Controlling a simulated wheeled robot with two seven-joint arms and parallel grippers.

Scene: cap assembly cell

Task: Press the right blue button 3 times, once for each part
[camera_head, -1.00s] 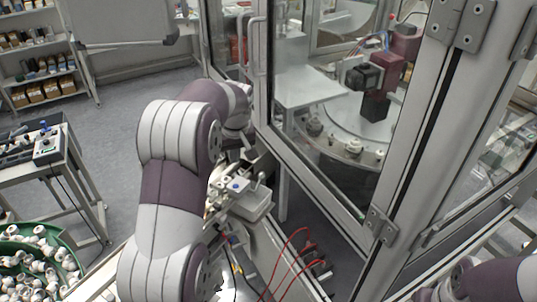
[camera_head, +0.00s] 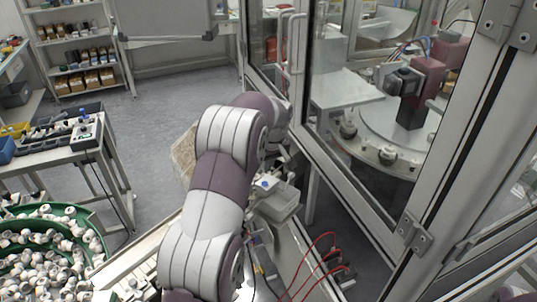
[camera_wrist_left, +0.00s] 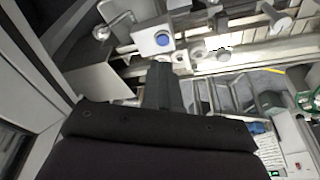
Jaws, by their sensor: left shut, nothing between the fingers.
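A blue button (camera_head: 264,184) sits on a light grey box beside the glass-walled machine in the head view. In the left wrist view the blue button (camera_wrist_left: 162,39) is on a pale square plate. My left gripper (camera_wrist_left: 162,66) is shut and empty, its dark fingers pointing at the plate just below the button in the picture. Whether the fingertips touch it cannot be told. In the head view my left arm hides most of this gripper. Another blue button (camera_head: 83,119) tops a box on the left table. My right gripper is not in view.
A glass door with a metal frame (camera_head: 395,215) encloses the rotary table (camera_head: 375,140) right of my left arm. Red hoses (camera_head: 318,255) run below the button box. A green bowl (camera_head: 98,236) of white parts stands at lower left. Floor is free behind.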

